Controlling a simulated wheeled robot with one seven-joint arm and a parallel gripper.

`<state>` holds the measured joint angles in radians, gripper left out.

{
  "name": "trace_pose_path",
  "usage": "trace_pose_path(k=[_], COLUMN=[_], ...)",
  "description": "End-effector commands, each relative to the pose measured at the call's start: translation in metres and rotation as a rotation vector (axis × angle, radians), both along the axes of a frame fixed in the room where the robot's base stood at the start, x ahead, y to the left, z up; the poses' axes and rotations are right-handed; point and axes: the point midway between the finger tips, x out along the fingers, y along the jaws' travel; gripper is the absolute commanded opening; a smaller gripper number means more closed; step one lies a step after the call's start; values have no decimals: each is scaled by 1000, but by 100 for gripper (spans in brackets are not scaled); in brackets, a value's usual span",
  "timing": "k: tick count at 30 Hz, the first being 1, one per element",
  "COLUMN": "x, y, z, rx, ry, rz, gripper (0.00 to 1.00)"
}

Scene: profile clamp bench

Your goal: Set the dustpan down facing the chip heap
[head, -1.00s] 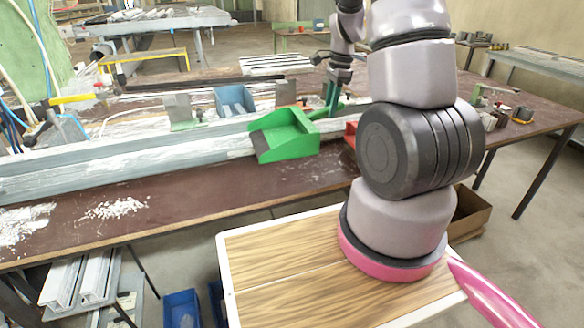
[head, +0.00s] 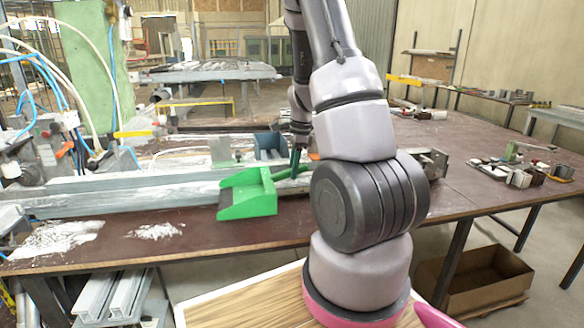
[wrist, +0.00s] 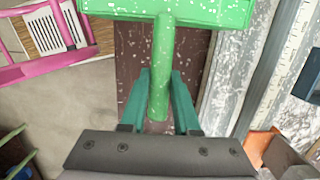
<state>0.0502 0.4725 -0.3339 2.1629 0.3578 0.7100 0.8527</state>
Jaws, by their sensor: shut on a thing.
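The green dustpan (head: 247,198) is in front of the long pale profile on the bench, its low open side toward the left and its raised wall to the right. I cannot tell whether its underside touches the bench. My gripper (head: 295,160) is at the right of the dustpan, partly hidden by my arm. In the wrist view my gripper (wrist: 162,100) is shut on the dustpan's handle (wrist: 163,60), and part of the pan shows at the top edge. A small heap of white chips (head: 155,231) lies on the bench, to the left of the dustpan and nearer the front edge.
A larger white chip patch (head: 55,240) lies farther left. The long profile (head: 120,190) runs behind the chips. A blue bin (head: 270,146) stands behind the dustpan. Bare brown bench (head: 215,236) lies between the dustpan and the front edge.

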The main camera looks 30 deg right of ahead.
Motion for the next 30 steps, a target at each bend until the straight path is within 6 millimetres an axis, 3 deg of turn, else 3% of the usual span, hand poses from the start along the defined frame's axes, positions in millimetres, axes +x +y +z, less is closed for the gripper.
trace_pose_path(k=[5, 21, 30], x=[1, 5, 8], y=[1, 19, 27], z=[-7, -63, -83], rx=[0, 1, 0], ry=[0, 2, 0], rz=[-7, -6, -5], gripper=[0, 0, 0])
